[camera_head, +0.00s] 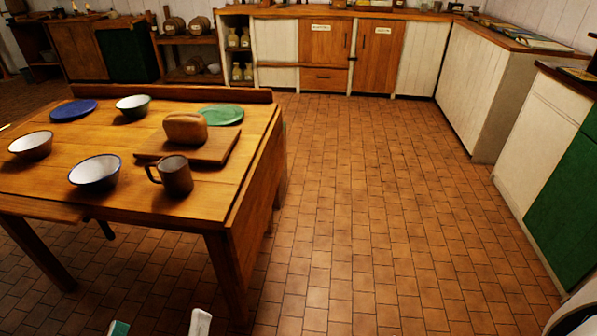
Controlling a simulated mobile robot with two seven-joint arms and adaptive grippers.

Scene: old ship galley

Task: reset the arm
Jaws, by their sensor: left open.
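My left gripper (160,325) shows only by its two fingertips at the bottom edge of the head view. The tips are well apart, with nothing between them but floor. It is open and empty, in front of the near side of the wooden table (225,195). The rest of the gripper and its arm are below the picture. My right gripper is not in view; a pale rounded part in the bottom right corner may be mine.
On the table are a bread loaf (186,128) on a board (218,150), a brown mug (174,175), several bowls, a blue plate (74,109) and a green plate (221,114). Tiled floor (370,200) is clear to the right, up to the cabinets (470,85).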

